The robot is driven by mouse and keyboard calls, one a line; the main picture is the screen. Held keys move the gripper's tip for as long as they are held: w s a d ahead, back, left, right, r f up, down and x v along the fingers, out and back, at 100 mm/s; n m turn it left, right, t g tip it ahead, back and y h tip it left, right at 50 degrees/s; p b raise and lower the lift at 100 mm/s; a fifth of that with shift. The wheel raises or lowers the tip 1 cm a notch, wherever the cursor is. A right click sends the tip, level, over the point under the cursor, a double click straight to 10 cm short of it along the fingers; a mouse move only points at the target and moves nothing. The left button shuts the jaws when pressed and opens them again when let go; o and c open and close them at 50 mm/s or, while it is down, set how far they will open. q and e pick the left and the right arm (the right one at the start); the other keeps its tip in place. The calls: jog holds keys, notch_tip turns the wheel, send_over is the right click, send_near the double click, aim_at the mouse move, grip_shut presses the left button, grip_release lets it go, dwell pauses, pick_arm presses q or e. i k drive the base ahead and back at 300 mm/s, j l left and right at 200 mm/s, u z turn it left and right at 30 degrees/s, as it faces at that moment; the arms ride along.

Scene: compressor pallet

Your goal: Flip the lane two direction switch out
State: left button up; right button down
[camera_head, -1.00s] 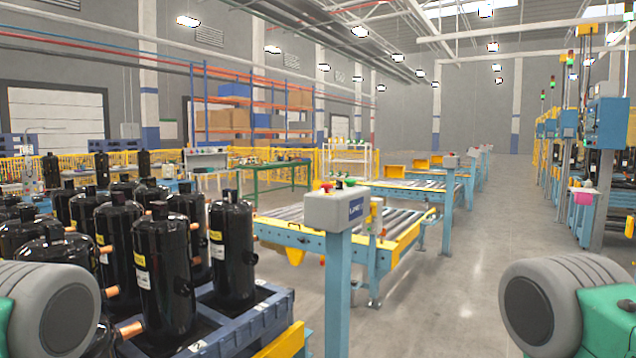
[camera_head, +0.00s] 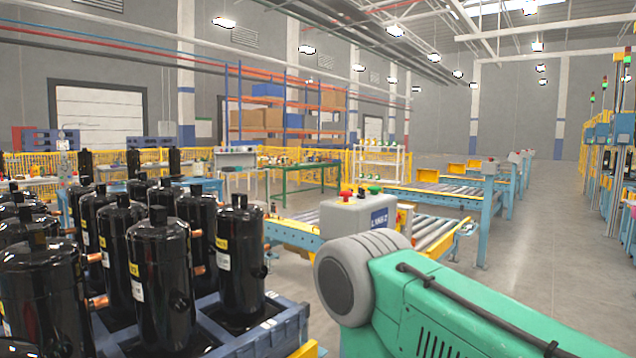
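A grey control box (camera_head: 357,217) labelled as a lane station stands on a post at the centre of the head view, in front of a roller conveyor. On its top are a red button (camera_head: 346,194) and a green button (camera_head: 375,190); a small dark part sits between them, too small to make out as a switch. My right arm, grey and green, covers the post and the box's lower right part. Neither of my grippers is in view.
Black compressors (camera_head: 240,255) stand on a blue pallet (camera_head: 275,328) at the left, close to the box. A roller conveyor (camera_head: 290,232) with a yellow edge lies behind the box. Open floor (camera_head: 540,285) is at the right.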

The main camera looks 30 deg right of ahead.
aim_at(360, 192)
jog(key=i+l+u, duration=0.2)
jog(key=l, duration=0.75)
jog(key=i+l+u, duration=0.2)
jog(key=l, duration=0.75)
jog(key=l+u, duration=0.2)
jog(key=l, duration=2.25)
jog(key=i, duration=0.1)
